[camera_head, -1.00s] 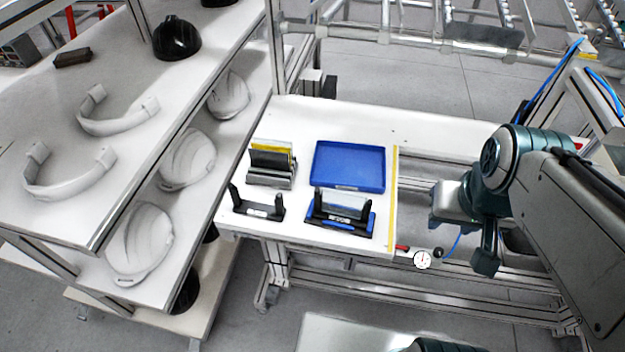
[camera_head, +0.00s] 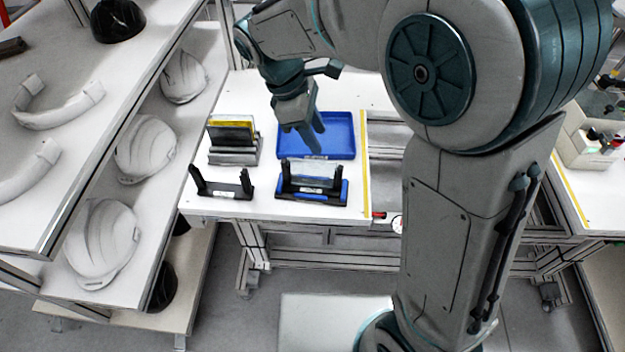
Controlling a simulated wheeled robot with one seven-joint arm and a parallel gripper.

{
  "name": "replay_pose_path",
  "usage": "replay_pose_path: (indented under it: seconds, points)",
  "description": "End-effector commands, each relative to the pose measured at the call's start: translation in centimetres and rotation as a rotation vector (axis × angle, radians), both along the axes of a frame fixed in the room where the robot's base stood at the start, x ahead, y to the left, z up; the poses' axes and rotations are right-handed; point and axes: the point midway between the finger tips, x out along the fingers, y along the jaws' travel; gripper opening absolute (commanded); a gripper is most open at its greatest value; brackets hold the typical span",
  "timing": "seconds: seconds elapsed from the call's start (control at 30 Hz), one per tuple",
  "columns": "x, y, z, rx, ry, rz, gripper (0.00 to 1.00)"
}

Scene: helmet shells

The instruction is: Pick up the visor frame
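A black U-shaped frame (camera_head: 222,187) with two upright ends stands at the table's front left. To its right, a similar black frame (camera_head: 312,187) sits on a blue base with a clear plate (camera_head: 313,170) upright in it. I cannot tell for certain which of these is called the visor frame. My gripper (camera_head: 319,140) points down over the blue tray, just behind the frame with the clear plate. Its two fingers look apart with nothing between them. Whether it is over the frame or behind it is hard to judge.
A shallow blue tray (camera_head: 340,148) lies behind the frames. A grey slotted rack (camera_head: 233,152) with yellow and dark plates stands left of it. Shelves (camera_head: 70,165) with white helmet shells (camera_head: 102,243) flank the table's left side. My arm hides much of the right side.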

Motion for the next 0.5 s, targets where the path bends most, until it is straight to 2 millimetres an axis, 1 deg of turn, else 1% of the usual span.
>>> replay_pose_path:
  seconds: [0.07,0.17,0.3,0.4,0.5]
  points:
    - [0.1,0.0,-0.7,-0.007,0.008,0.013,0.4]
    - [0.0,-0.7,-2.3,-0.01,0.01,0.015,0.4]
    - [-0.2,-1.8,-4.9,-0.008,0.01,0.011,0.4]
    - [-0.2,-2.5,-6.5,-0.008,0.01,0.011,0.4]
    - [-0.2,-2.9,-7.5,-0.007,0.008,0.011,0.4]
